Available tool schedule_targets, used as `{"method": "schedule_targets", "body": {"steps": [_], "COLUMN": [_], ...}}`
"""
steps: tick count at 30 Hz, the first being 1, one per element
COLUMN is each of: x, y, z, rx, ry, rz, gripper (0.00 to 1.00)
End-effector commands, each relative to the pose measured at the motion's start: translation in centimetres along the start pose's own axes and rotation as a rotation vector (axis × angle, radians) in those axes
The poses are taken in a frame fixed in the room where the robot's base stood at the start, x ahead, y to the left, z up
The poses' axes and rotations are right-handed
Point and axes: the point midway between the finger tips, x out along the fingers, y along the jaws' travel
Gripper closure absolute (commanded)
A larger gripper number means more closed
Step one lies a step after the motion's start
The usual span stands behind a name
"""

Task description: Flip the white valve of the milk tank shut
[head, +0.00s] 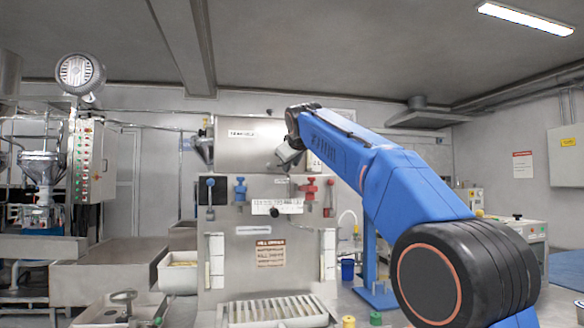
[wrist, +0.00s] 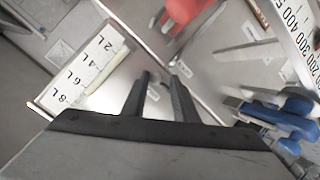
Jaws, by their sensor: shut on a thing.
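My gripper (wrist: 161,78) reaches forward in the wrist view, its two dark fingers close together with a narrow pale gap. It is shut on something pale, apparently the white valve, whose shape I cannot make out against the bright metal. In the head view my arm reaches over to the front of the steel tank (head: 238,150). The gripper there is small and partly hidden, above the panel between a blue valve (head: 240,190) and a red valve (head: 309,189). The red valve also shows at the top of the wrist view (wrist: 181,12), the blue one at right (wrist: 286,117).
A white litre scale (wrist: 84,70) lies left of the fingers in the wrist view, another numbered scale (wrist: 300,30) at upper right. Below the panel is a slotted drip tray (head: 275,309). A control cabinet (head: 88,160) and steel counter (head: 110,265) stand at left.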

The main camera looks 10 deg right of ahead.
Motion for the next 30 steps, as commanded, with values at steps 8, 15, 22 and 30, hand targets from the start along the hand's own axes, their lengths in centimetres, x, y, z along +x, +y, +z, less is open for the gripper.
{"method": "schedule_targets", "body": {"steps": [8, 15, 22, 30], "x": [-0.4, -0.2, -1.0, -5.5], "y": [0.2, 0.1, 0.1, 0.1], "z": [-0.5, -0.3, -0.2, -0.2], "rx": [0.003, 0.002, 0.002, 0.002], "ry": [0.015, 0.009, 0.007, 0.009], "rz": [0.005, 0.003, 0.001, 0.002], "gripper": [0.62, 0.54, 0.54, 0.54]}}
